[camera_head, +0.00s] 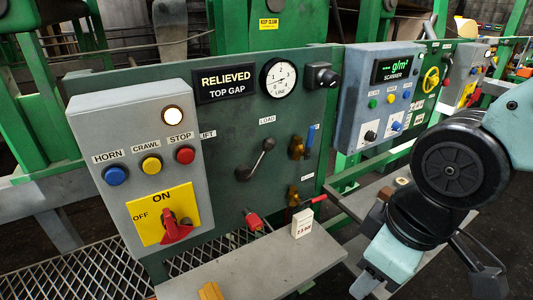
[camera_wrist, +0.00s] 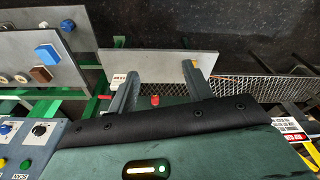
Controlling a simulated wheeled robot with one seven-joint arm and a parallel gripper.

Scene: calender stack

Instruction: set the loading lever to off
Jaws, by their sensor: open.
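The loading lever (camera_head: 257,158) is a dark grey arm with a ball knob, under the LOAD label (camera_head: 267,119) on the green panel (camera_head: 220,130). It tilts up and to the right from its round hub. No off mark is readable beside it. A display above reads RELIEVED TOP GAP (camera_head: 226,83). My gripper (camera_head: 425,280) is low at the right in the head view, well apart from the lever. In the wrist view its two fingers (camera_wrist: 160,80) are spread with nothing held between them. I cannot make out the lever in the wrist view.
A grey box (camera_head: 140,150) with buttons and a red rotary switch stands left of the lever. A gauge (camera_head: 278,77), brass valves (camera_head: 296,148) and a red handle (camera_head: 254,221) are nearby. A grey shelf (camera_head: 250,265) with a white box (camera_head: 302,223) juts out below. The scanner box (camera_head: 375,95) is right.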

